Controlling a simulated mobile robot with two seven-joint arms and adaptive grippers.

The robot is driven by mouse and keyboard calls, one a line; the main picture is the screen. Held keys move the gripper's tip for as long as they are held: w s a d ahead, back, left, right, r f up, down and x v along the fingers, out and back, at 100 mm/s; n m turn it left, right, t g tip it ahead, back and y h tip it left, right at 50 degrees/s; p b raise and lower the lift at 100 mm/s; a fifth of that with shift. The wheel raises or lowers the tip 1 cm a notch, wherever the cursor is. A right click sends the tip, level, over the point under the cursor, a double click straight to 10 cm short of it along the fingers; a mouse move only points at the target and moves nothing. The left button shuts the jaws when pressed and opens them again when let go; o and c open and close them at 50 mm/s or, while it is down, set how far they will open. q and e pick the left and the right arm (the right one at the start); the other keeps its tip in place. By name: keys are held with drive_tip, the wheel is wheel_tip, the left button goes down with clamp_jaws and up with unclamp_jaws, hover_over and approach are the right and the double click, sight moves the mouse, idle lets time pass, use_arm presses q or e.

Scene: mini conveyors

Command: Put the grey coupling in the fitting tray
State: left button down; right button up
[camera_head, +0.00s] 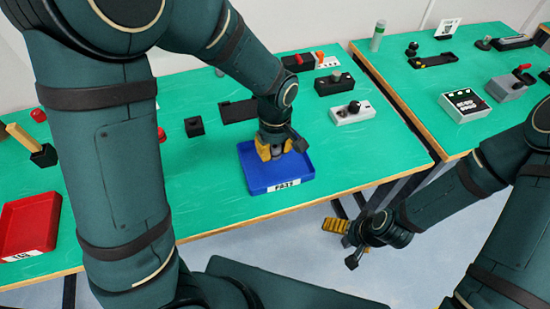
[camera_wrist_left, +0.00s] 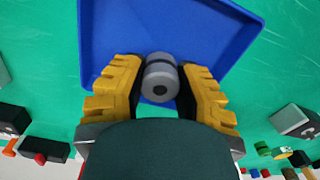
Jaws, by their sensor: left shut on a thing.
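The grey coupling (camera_wrist_left: 160,77) is a short, ribbed cylinder with a dark hole in its near end. It sits between the two yellow fingers of my left gripper (camera_wrist_left: 160,84), which is shut on it. In the head view my left gripper (camera_head: 269,152) points down over the blue tray (camera_head: 297,180), which has a white label on its front. The coupling is largely hidden there by the fingers. I cannot tell whether it touches the tray floor. My right gripper (camera_head: 336,225) hangs beyond the table's front edge, away from the tray; its jaw opening is unclear.
A red tray (camera_head: 50,213) lies at the far left of the green table. A small black box (camera_head: 194,127), a black plate and a grey-white device (camera_head: 352,112) stand behind the blue tray. A second green table is at the right, across a gap. Free green surface lies left of the blue tray.

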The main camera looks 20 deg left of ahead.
sight(275, 164)
use_arm(q)
drive_tip(key=shift+f+b, duration=0.5)
drive_tip(key=shift+f, duration=1.45)
drive_tip(key=shift+f, duration=0.2)
drive_tip(key=c, duration=0.8)
unclamp_jaws()
drive_tip(key=shift+o, duration=0.2)
drive_tip(key=shift+r, duration=0.1)
drive_tip(key=shift+r, duration=0.3)
wheel_tip(275, 164, up, 12)
drive_tip(key=p, duration=0.3)
drive_tip(key=shift+f, duration=0.2)
